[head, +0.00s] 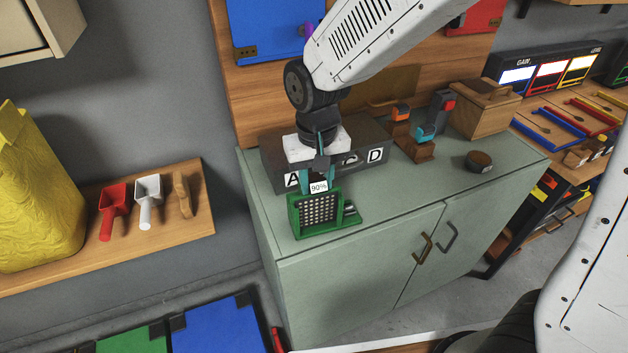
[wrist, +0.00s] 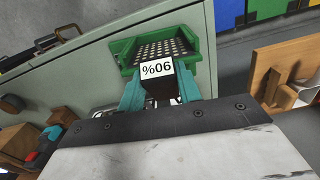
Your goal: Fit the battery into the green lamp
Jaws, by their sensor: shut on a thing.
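My gripper (head: 318,181) points down just above and behind the lamp. Its teal fingers are shut on the dark battery (wrist: 160,88), whose white label reads 90%. The label (head: 319,187) is at the lamp's top edge in the head view. The fingers and label hide the joint, so I cannot tell whether the battery is inside the lamp.
A dark box (head: 375,150) with letter labels, including A and D, stands behind my gripper. The cabinet's front right top (head: 430,190) is clear.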

